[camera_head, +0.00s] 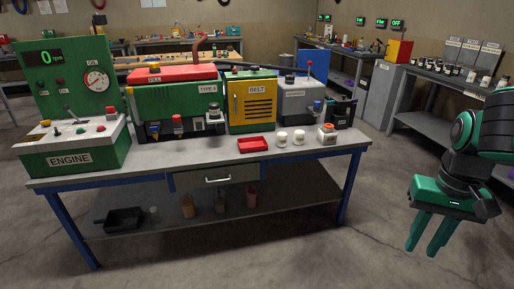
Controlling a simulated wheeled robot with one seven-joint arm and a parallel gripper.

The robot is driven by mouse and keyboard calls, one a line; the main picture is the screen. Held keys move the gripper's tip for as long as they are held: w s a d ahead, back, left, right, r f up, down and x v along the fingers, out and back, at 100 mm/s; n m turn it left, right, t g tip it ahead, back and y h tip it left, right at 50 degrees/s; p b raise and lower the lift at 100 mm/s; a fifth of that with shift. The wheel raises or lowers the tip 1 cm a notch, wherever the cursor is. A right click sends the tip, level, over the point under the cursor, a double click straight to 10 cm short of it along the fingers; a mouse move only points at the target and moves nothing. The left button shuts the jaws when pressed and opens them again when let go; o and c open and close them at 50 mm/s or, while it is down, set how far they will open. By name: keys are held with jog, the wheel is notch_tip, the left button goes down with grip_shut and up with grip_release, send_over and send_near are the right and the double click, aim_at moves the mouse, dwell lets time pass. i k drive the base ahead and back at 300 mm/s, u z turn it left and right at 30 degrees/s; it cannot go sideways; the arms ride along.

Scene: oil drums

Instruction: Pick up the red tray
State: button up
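The red tray (253,145) is a small, shallow, rectangular tray with a raised rim. It lies flat on the grey top of the workbench (190,163), near the front edge and right of the bench's middle. It looks empty. My gripper (427,246) is at the right of the view, in front of the bench and well away from the tray. Its two green fingers point down and stand apart with nothing between them.
Small white containers (281,139) stand just right of the tray. The engine (176,103) and yellow belt box (251,103) stand behind it. A green engine panel (70,150) fills the bench's left end. Open floor lies between bench and gripper.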

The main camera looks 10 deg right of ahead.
aim_at(255, 143)
jog(key=i, duration=0.95)
jog(key=u, duration=0.05)
